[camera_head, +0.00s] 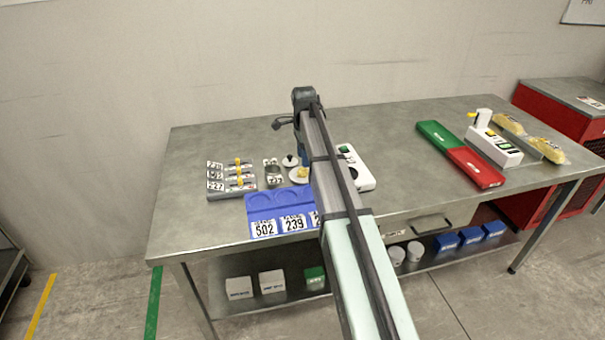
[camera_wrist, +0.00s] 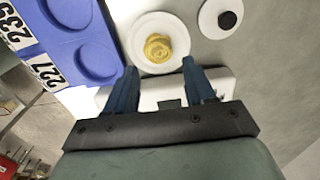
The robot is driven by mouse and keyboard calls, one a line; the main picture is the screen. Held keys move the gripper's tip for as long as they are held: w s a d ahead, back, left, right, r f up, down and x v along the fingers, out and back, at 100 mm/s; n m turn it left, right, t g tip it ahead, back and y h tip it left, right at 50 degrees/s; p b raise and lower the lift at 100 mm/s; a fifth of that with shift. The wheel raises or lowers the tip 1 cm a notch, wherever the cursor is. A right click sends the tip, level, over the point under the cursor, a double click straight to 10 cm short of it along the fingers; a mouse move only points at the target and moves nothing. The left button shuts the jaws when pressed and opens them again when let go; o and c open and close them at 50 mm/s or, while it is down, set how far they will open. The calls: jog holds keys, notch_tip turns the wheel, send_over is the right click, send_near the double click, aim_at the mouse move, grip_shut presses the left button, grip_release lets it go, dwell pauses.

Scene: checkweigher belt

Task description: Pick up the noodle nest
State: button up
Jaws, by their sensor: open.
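The noodle nest is a small yellow coil (camera_wrist: 158,47) on a round white plate (camera_wrist: 143,29) in the wrist view. In the head view the nest (camera_head: 302,172) is a small yellow spot on the plate, just left of my arm. My gripper (camera_wrist: 158,78) has its two blue fingers apart, with nothing between them. The nest lies just beyond the fingertips, roughly centred between them. In the head view my arm hides most of the gripper.
A blue tray (camera_wrist: 68,12) with round recesses and number cards lies beside the plate. A white disc with a black knob (camera_wrist: 227,20) is on the other side. A white device (camera_head: 361,181) stands right of my arm. Green and red trays (camera_head: 440,134) lie further right.

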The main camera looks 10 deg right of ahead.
aim_at(303, 173)
jog(key=shift+s+a+f, duration=0.1)
jog(key=shift+a+f, duration=0.05)
jog(key=shift+f, duration=1.25)
jog(key=shift+a+f, duration=0.1)
jog(key=shift+f, duration=1.25)
jog(key=shift+c, duration=0.3)
jog(key=c, duration=0.6)
